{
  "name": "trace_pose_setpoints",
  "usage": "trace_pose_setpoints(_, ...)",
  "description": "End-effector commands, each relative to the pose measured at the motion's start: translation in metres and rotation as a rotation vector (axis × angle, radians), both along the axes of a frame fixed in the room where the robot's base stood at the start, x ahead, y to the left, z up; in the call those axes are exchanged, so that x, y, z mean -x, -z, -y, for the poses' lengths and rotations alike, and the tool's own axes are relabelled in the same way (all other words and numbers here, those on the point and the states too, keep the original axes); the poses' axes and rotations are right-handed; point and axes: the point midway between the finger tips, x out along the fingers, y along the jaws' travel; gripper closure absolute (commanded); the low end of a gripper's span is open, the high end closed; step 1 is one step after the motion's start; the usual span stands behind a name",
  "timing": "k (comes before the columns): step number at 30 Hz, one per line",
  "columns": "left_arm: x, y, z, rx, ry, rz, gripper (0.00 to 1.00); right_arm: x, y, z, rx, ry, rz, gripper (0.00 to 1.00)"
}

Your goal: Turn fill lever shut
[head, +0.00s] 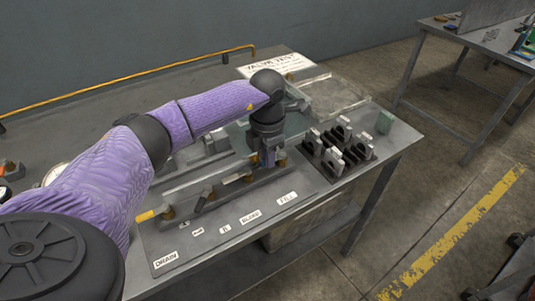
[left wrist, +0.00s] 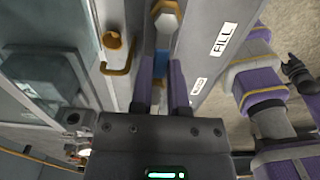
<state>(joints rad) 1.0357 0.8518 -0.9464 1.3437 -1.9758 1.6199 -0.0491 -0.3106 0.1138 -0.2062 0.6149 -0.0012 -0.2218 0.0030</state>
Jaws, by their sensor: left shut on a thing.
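My left gripper (head: 266,160) points down over the valve row on the table, behind the FILL label (head: 287,198). In the left wrist view its two fingers (left wrist: 162,85) are shut on a blue lever (left wrist: 162,58), which I take for the fill lever. The FILL label (left wrist: 223,40) lies just right of the fingers there. In the head view the gripper and wrist hide most of the lever, so its angle is unclear. A dark claw-like end (left wrist: 297,72) by purple arm links at the right seems to be my right gripper; its jaws are too small to read.
A yellow-handled lever (head: 153,213) stands behind the DRAIN label (head: 165,259), with other valves between. A black rack with grey pieces (head: 338,150) sits right of the gripper. A white sign (head: 275,64) is at the back. Another table (head: 485,40) stands far right.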

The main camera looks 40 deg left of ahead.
Motion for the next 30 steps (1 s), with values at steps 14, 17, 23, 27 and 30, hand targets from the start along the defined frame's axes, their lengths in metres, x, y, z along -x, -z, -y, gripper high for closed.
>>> trace_pose_setpoints(14,0.0,0.0,-0.001,-0.001,-0.001,0.002,0.45,0.0,0.0,0.006,0.008,-0.004,0.0,0.41)
trace_pose_setpoints(17,0.0,0.0,-0.001,-0.001,-0.001,0.002,0.45,0.0,-0.001,0.008,0.011,-0.006,-0.001,0.41)
trace_pose_setpoints(23,0.002,-0.001,0.004,0.001,-0.107,0.0,0.45,-0.001,-0.004,0.007,0.011,-0.006,0.001,0.41)
trace_pose_setpoints(27,0.003,-0.001,0.018,0.004,-0.403,-0.001,0.45,-0.001,-0.008,0.006,0.009,-0.005,0.004,0.41)
trace_pose_setpoints(30,0.002,0.001,0.028,0.004,-0.661,-0.003,0.45,-0.001,-0.006,0.005,0.007,-0.004,0.002,0.41)
